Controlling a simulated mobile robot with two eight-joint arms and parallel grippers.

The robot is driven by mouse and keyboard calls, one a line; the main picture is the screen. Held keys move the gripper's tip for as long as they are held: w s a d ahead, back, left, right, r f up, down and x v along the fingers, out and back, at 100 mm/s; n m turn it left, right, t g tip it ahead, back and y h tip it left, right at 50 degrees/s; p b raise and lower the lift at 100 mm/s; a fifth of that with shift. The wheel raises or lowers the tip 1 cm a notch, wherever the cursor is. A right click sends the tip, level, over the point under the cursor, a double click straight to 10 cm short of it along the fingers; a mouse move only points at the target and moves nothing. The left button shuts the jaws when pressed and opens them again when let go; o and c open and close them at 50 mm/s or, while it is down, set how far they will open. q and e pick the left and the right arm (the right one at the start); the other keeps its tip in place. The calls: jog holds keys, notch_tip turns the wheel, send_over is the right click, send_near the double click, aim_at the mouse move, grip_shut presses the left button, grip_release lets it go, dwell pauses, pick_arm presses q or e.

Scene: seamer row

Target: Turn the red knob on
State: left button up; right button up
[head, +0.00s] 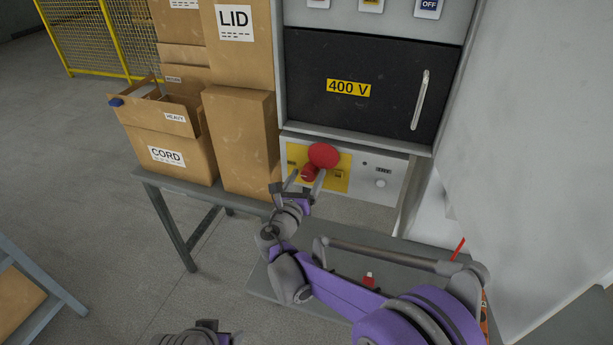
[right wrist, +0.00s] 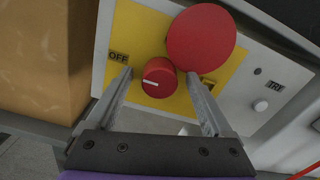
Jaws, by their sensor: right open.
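The red knob (head: 308,174) sits on a yellow plate (head: 296,154) on the cabinet's light panel. In the right wrist view the knob (right wrist: 158,78) has a white line pointing left, toward the OFF label (right wrist: 119,58). A second label (right wrist: 209,83), right of the knob, is partly hidden by a finger. My right gripper (head: 305,183) is open, with one finger on either side of the knob; gaps show, and contact cannot be told. Part of my left arm's end (head: 205,333) shows at the bottom edge; its fingers cannot be made out.
A large red mushroom button (head: 323,156) sits just above and right of the knob, close to the right finger. A white button (head: 381,183) is further right. Cardboard boxes (head: 245,140) stand left of the panel. A dark door (head: 365,85) marked 400 V is above.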

grip_shut()
dwell(0.4)
dwell(0.4)
jog(key=m, duration=0.4)
jog(key=shift+d, duration=0.1)
jog(key=m, duration=0.9)
jog(key=shift+s+d+m+p, duration=0.1)
jog(key=shift+m+p, duration=0.2)
jog(key=shift+f+m+p, duration=0.1)
jog(key=shift+m+p, duration=0.25)
jog(key=shift+m, duration=1.75)
